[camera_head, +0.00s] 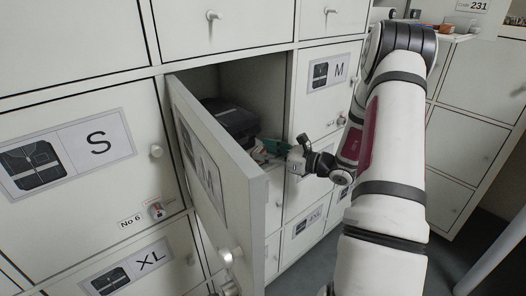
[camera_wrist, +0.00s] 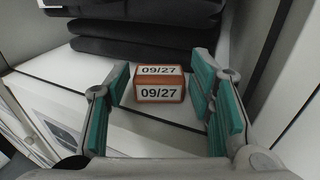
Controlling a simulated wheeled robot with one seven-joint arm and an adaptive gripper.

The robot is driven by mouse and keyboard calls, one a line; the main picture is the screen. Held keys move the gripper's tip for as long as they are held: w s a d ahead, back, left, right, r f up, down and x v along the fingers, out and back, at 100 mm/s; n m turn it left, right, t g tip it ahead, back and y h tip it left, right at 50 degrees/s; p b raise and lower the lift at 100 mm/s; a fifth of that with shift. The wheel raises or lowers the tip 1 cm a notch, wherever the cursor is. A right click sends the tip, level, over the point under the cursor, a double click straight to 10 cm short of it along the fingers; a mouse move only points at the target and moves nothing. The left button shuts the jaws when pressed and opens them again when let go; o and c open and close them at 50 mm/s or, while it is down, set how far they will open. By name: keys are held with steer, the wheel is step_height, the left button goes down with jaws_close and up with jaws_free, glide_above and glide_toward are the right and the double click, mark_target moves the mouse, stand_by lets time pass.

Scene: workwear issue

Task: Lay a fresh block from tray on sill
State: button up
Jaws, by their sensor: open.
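A brown block (camera_wrist: 159,86) printed "09/27" on its top and front rests on the white sill (camera_wrist: 95,68) of the open compartment, in front of dark folded workwear (camera_wrist: 140,42). My gripper (camera_wrist: 163,72) is open, with a green-padded finger on each side of the block and a visible gap at both sides. In the head view my gripper (camera_head: 277,148) reaches into the compartment mouth. The block is too small and covered to make out surely there. A pale tray or ledge (camera_head: 437,37) at the top right carries small red and orange pieces (camera_head: 452,28).
The compartment's door (camera_head: 218,172) stands swung open towards me, left of my gripper. Closed lockers marked S (camera_head: 72,152), XL (camera_head: 125,272) and M (camera_head: 330,71) surround it. More lockers (camera_head: 465,135) stand at right, with grey floor between.

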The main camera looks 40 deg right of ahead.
steer(key=p+v, duration=0.1)
steer(key=v, duration=1)
steer(key=shift+f, duration=0.1)
